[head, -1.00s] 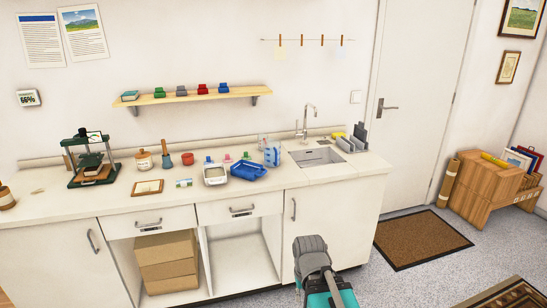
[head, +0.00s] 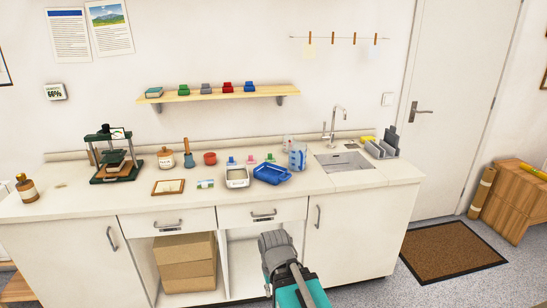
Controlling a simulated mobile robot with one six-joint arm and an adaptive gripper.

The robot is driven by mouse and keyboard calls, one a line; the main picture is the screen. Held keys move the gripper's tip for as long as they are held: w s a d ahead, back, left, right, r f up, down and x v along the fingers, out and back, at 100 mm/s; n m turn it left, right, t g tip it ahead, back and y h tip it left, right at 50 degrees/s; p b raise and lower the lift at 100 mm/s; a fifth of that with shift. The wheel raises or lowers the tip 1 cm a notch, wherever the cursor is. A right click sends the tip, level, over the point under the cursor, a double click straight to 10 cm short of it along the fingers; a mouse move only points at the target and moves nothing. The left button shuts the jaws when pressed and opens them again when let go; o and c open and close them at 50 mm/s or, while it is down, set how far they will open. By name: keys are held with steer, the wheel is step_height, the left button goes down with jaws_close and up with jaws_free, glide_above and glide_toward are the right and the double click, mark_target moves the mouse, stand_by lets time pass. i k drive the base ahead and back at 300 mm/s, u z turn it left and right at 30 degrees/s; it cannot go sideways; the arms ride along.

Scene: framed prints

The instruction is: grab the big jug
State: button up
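A translucent jug with blue on it (head: 298,157) stands upright on the counter, just left of the sink; it looks like the big jug. A smaller clear vessel (head: 287,143) stands close behind it to the left. My gripper (head: 273,240) is at the bottom middle, in front of the cabinets, below and apart from the jug. Its fingers cannot be made out, and I see nothing held in it.
A blue tray (head: 271,174) and a pale tray (head: 237,177) lie left of the jug. Several small coloured stamps stand behind them. The sink (head: 342,161) with its tall tap (head: 334,125) is to the right. A grey rack (head: 382,149) stands beyond it.

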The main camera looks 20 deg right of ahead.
mark_target(298, 158)
steer(key=u, duration=0.25)
steer(key=i, duration=1.15)
steer(key=z, duration=0.5)
